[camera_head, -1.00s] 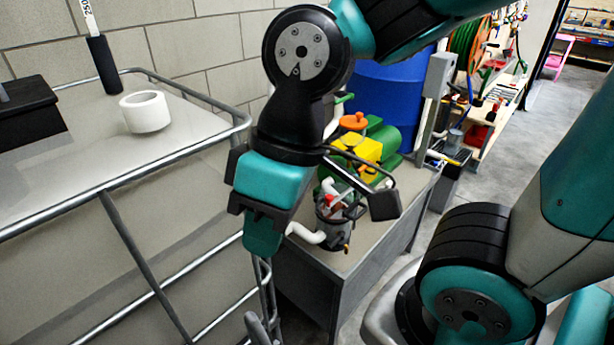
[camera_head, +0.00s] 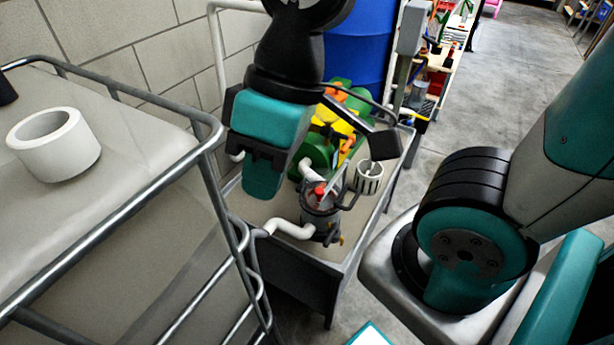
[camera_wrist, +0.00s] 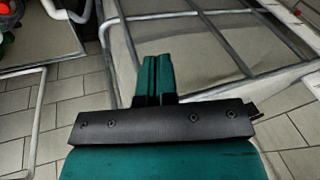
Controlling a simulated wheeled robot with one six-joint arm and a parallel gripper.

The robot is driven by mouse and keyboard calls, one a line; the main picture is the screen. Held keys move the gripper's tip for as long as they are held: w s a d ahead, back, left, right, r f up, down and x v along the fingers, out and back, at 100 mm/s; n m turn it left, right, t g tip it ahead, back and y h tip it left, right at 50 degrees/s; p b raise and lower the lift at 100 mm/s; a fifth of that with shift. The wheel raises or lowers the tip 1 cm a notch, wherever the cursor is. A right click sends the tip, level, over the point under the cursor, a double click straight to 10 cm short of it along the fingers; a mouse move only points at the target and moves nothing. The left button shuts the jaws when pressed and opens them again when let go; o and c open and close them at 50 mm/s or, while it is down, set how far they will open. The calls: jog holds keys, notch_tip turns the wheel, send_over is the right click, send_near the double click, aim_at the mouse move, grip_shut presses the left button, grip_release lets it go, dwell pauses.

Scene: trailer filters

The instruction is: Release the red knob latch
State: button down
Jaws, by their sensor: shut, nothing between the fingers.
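The red knob (camera_head: 319,191) shows on top of a dark cylindrical filter housing (camera_head: 322,222) on the grey table, with white pipes joined to it. Whether its latch is fastened cannot be told. My gripper (camera_head: 262,185) hangs to the left of the housing in the head view, apart from it as far as I can tell, and hides part of the table. In the wrist view my gripper (camera_wrist: 155,75) has its two teal fingers together with nothing between them. A small red item (camera_wrist: 8,10) shows at the upper left edge there, too cut off to identify.
A railed pale tank (camera_head: 110,200) with a white ring (camera_head: 54,143) on top fills the left. A slotted white cylinder (camera_head: 369,177) and a green and yellow pump (camera_head: 335,130) share the table. A blue barrel (camera_head: 358,50) stands behind.

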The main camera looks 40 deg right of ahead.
jog(key=w+d+f+m+g+h+b, duration=0.1)
jog(key=w+d+f+g+h+b, duration=0.1)
jog(key=w+d+f, duration=0.6)
jog(key=w+d+f+m+g+h+b, duration=0.2)
jog(key=w+d+f, duration=0.6)
jog(key=w, duration=0.7)
jog(key=shift+d+f+h+b, duration=0.2)
jog(key=shift+f+h+b, duration=0.2)
jog(key=shift+h+b, duration=0.5)
jog(key=s+d+f, duration=0.2)
jog(key=s+f, duration=0.5)
jog(key=f, duration=0.2)
jog(key=shift+s+d+f, duration=0.15)
jog(key=shift+d, duration=0.15)
jog(key=shift+s+a, duration=0.1)
